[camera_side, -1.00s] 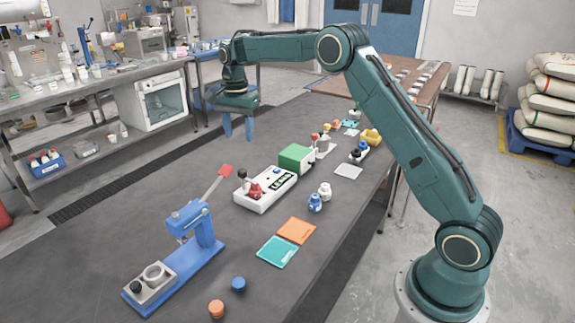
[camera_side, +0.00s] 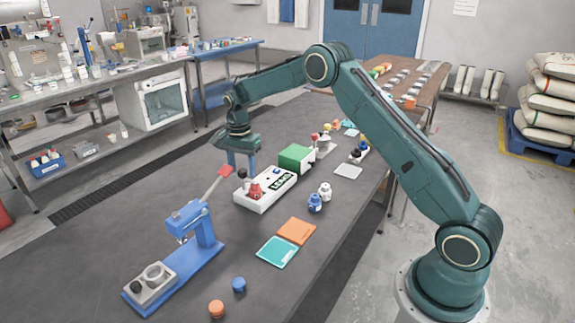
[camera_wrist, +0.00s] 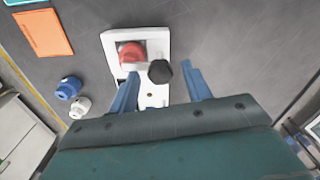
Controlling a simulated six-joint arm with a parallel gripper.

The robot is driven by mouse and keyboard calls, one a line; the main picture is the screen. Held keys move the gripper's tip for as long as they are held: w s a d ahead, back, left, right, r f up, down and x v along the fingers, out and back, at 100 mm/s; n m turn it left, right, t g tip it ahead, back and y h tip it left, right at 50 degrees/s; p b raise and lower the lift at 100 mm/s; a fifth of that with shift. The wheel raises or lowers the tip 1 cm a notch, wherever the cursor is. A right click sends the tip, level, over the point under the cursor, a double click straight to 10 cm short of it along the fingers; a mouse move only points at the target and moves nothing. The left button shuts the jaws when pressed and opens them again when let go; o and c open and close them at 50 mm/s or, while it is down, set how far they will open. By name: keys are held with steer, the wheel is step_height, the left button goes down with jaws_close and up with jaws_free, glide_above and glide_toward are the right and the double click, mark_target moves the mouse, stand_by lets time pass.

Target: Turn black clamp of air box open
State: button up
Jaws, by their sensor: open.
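The white air box (camera_side: 262,205) lies on the dark table, with a green block (camera_side: 295,157) at its far end. A red knob (camera_wrist: 131,54) and a black clamp (camera_wrist: 160,72) sit side by side on it in the wrist view. In the side view the black clamp (camera_side: 242,174) shows small beside the red knob (camera_side: 256,190), just under my fingers. My gripper (camera_side: 241,168) points down above this end of the box. In the wrist view its blue fingers (camera_wrist: 160,70) are apart, one on each side of the black clamp. Contact is not visible.
A blue press (camera_side: 195,235) with a red-tipped lever (camera_side: 225,171) stands close to the left of the box. Blue (camera_side: 315,203) and white (camera_side: 325,191) small jars stand to its right. Orange (camera_side: 296,231) and teal (camera_side: 277,251) pads lie nearer the front.

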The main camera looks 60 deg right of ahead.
steer(key=shift+c, duration=0.2)
steer(key=c, duration=1)
steer(key=shift+o, duration=0.2)
steer(key=shift+n, duration=0.3)
steer(key=n, duration=0.8)
steer(key=shift+n, duration=0.4)
steer(key=n, duration=0.4)
steer(key=shift+n, duration=2.4)
